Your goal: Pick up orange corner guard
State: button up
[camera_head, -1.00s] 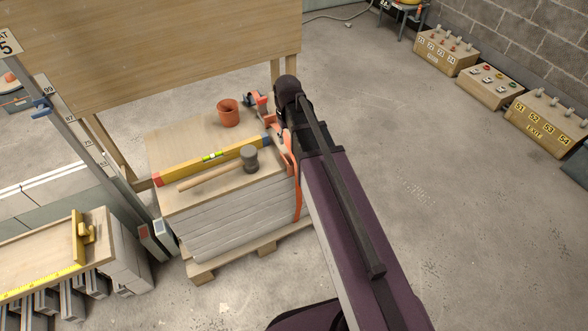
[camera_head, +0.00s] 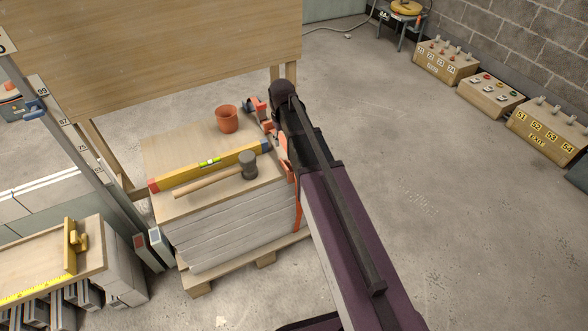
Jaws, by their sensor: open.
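Orange pieces show at the right edge of the board stack, partly behind my arm. One orange upright strip (camera_head: 298,198) runs down the stack's side, and another orange piece (camera_head: 284,146) lies near the top edge. I cannot tell which of these is the orange corner guard, as my arm covers much of this area. My dark and purple arm reaches over the right side of the stack.
The stack (camera_head: 225,229) on a pallet carries an orange cup (camera_head: 227,119), a yellow level (camera_head: 190,171) and a mallet (camera_head: 249,165). A wooden panel (camera_head: 150,45) stands behind. Switch boxes (camera_head: 489,95) line the wall at right. The floor between is clear.

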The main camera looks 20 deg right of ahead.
jog(key=b, duration=0.8)
send_over(285, 165)
jog(key=shift+a+f, duration=0.15)
jog(key=shift+f, duration=3.95)
jog(key=shift+f, duration=0.1)
jog(key=shift+d+f+b, duration=0.2)
jog(key=shift+f+b, duration=2.25)
jog(key=shift+f, duration=0.05)
jog(key=shift+s, duration=0.1)
grip_shut()
